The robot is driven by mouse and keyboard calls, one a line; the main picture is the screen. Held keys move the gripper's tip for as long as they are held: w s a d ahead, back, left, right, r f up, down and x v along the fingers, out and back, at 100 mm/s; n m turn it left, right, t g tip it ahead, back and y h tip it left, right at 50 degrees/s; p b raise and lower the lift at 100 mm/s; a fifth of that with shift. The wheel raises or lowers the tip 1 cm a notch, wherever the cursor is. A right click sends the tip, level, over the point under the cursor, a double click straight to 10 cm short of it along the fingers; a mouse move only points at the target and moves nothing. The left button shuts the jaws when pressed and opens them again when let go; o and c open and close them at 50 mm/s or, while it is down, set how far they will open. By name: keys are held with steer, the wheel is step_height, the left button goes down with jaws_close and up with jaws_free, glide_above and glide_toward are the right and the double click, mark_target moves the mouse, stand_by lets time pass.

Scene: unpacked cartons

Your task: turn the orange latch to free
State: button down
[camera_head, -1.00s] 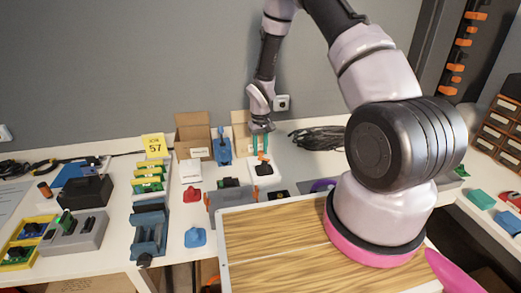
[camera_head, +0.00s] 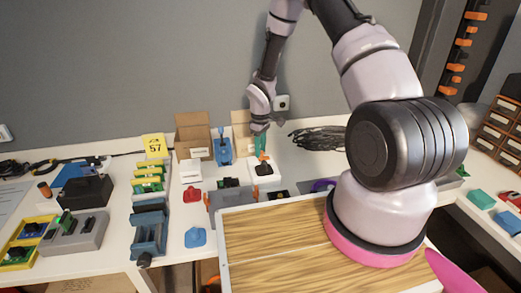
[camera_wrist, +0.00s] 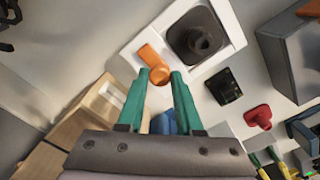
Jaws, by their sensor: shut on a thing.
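The orange latch (camera_wrist: 151,57) is a small lever with a round end, on a white base plate (camera_wrist: 221,18) beside a dark square block with a round knob (camera_wrist: 200,42). In the wrist view, the green fingertips of my gripper (camera_wrist: 160,76) are at either side of the latch's round end and shut on it. In the head view, the latch (camera_head: 264,156) shows as a small orange spot below my gripper (camera_head: 260,150), at the back of the white table. The lower part of the latch's round end is hidden between the fingers.
Open cardboard cartons (camera_head: 193,130) and a blue upright tool (camera_head: 223,147) stand close left of my gripper. A coil of black cables (camera_head: 318,138) lies to its right. A small black box (camera_wrist: 224,87) and a red part (camera_wrist: 258,117) lie near the white plate.

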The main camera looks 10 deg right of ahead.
stand_by(0.4)
steer(key=c, duration=0.6)
jaws_free()
step_height(320, 180, up, 11)
steer(key=shift+f, duration=0.1)
